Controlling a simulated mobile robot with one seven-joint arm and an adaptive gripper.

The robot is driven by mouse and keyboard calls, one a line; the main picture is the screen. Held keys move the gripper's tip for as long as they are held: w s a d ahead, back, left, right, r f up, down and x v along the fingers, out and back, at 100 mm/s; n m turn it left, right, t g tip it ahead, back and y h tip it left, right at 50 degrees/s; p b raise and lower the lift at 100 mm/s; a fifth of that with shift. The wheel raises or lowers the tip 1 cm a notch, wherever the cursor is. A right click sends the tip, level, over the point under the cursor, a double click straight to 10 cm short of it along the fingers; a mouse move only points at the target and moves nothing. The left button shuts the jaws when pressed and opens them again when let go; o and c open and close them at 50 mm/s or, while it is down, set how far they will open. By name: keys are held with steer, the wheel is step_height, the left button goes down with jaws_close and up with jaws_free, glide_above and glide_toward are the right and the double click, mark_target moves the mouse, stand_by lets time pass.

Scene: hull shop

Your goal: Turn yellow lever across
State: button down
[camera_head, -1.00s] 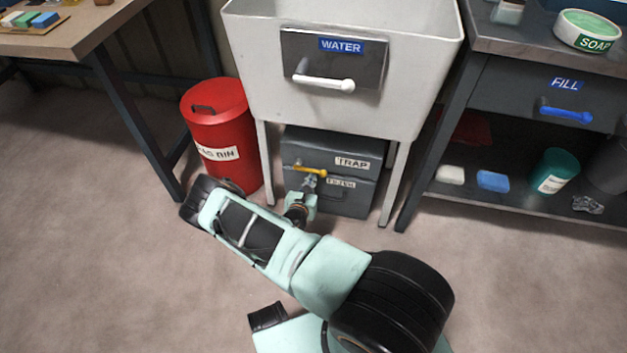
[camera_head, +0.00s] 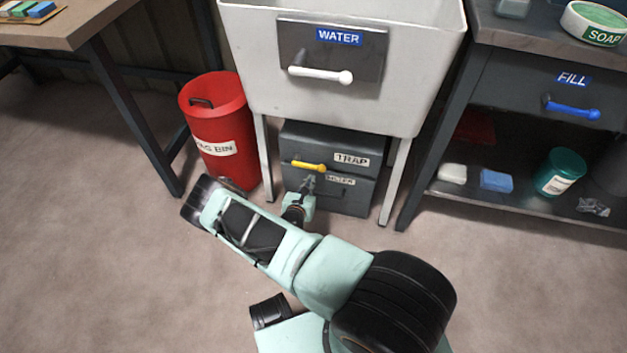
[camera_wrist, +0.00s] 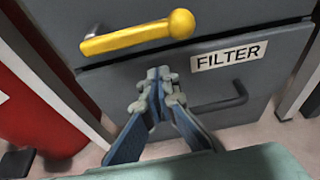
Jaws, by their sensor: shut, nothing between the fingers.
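The yellow lever (camera_head: 308,167) is on the grey TRAP drawer front (camera_head: 348,147) under the sink. In the wrist view the lever (camera_wrist: 140,36) lies nearly level, slightly tilted, with its round knob at the right end. My gripper (camera_head: 308,181) is just below the lever in the head view. A gap shows between fingertips and lever in the picture; exact depth is hard to tell.
A red bin (camera_head: 218,128) stands left of the sink (camera_head: 250,75), close to my arm. Sink legs flank the drawers. The sink carries a white WATER lever (camera_head: 320,75). A shelf unit (camera_head: 500,195) with a blue FILL lever (camera_head: 571,106) stands right. Floor in front is open.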

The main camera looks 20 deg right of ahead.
steer(key=p+v, duration=0.3)
steer(key=v, duration=0.6)
steer(key=shift+s+a+p, duration=0.25)
steer(key=shift+s+p, duration=0.15)
steer(key=shift+s, duration=0.05)
